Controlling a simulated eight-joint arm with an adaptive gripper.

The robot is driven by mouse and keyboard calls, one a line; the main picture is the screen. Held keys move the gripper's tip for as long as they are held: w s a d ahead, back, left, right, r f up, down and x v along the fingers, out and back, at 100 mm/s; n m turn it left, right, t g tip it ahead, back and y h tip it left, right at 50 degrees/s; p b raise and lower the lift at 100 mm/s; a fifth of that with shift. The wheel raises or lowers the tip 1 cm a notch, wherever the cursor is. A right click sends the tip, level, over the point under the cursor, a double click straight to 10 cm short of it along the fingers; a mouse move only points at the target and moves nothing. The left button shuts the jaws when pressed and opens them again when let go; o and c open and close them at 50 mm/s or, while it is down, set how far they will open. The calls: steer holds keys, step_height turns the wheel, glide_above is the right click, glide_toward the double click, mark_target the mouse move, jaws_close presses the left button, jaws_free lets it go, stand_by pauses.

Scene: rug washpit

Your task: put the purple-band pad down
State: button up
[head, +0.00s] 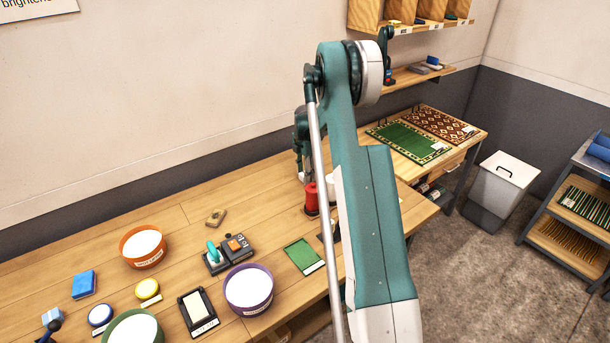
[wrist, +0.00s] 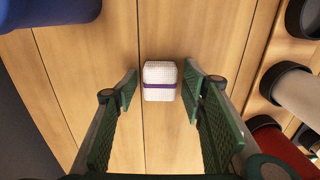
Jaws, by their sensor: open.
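The purple-band pad (wrist: 160,88) is a small white, textured block with a purple band around its middle. In the wrist view it appears to rest on the wooden tabletop, centred between the fingers of my gripper (wrist: 160,76). The green-padded fingers are open, with bare wood showing between each finger and the pad. In the head view my gripper (head: 303,168) is low over the back of the long table, partly hidden by my arm. Whether the white patch under it there is the pad, I cannot tell.
Orange (head: 143,247) and purple (head: 249,289) tubs stand farther left.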

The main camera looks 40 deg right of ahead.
steer(key=shift+r, duration=0.1)
step_height(320, 180, up, 12)
steer(key=shift+p, duration=0.35)
stand_by(0.4)
steer(key=shift+r, duration=0.1)
stand_by(0.4)
steer(key=s+a+r+m+t, duration=0.1)
steer(key=s+a+r+m, duration=0.2)
steer(key=s+a+r, duration=0.45)
steer(key=s+a+r+m+t, duration=0.1)
steer(key=s+a+r+m, duration=0.25)
steer(key=a+r, duration=0.55)
steer(key=s+a+r+m+t, duration=0.1)
steer(key=s+a+r+m, duration=0.1)
steer(key=s+a+r, duration=0.65)
steer(key=s+a+f+m+t, duration=0.2)
steer(key=s+a+f+m, duration=0.1)
steer(key=s+a, duration=0.6)
steer(key=s+a+f+m+t, duration=0.2)
steer(key=s+a+m, duration=0.4)
steer(key=s, duration=1.1)
steer(key=a+f, duration=0.1)
steer(key=a, duration=0.3)
